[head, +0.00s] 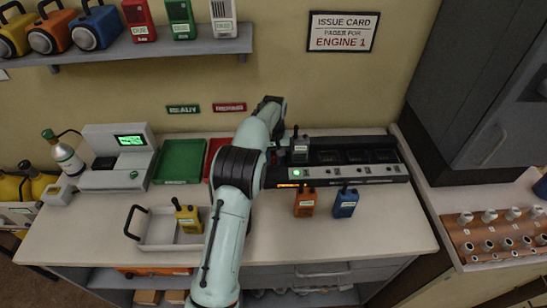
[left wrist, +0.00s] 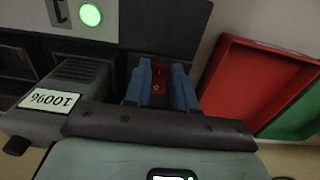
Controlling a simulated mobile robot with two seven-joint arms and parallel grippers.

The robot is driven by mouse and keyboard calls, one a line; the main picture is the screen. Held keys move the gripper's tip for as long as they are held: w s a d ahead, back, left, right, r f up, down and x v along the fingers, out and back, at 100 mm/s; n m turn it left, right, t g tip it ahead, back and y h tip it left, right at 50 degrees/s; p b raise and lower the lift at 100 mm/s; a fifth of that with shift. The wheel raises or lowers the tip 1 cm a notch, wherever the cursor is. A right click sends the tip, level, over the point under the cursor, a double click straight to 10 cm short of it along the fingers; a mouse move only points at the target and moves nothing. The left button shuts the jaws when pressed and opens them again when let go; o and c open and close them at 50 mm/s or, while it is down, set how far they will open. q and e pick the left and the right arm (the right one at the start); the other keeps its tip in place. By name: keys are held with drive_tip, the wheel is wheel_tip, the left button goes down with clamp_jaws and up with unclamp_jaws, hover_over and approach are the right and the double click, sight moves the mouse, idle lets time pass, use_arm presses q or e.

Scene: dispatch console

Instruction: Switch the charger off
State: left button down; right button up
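The charger (head: 345,174) is a long black unit with a grey front strip at the back right of the counter. Its round green light (head: 297,172) is lit and also shows in the left wrist view (left wrist: 90,15). A red rocker switch (left wrist: 158,80) with I and O marks sits at its end. My left gripper (left wrist: 160,88) has its two blue fingers apart, with the switch visible between their tips; I cannot tell whether they touch it. My right gripper is not in view.
A grey radio (head: 299,150) stands in the charger's first bay, close beside my left gripper. Orange (head: 305,203) and blue (head: 346,203) radios stand in front. Red (head: 213,153) and green (head: 180,162) trays lie left of the charger. The counter's front right is clear.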

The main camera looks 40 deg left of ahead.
use_arm(q)
drive_tip(key=shift+w, duration=0.1)
drive_tip(key=shift+w+a+r+g+h, duration=0.1)
drive_tip(key=shift+w+a+g+h, duration=0.2)
drive_tip(key=shift+g+h, duration=0.35)
drive_tip(key=shift+r+g+h, duration=0.1)
drive_tip(key=shift+g+h, duration=0.25)
drive_tip(key=shift+g, duration=0.1)
drive_tip(key=c, duration=0.9)
unclamp_jaws()
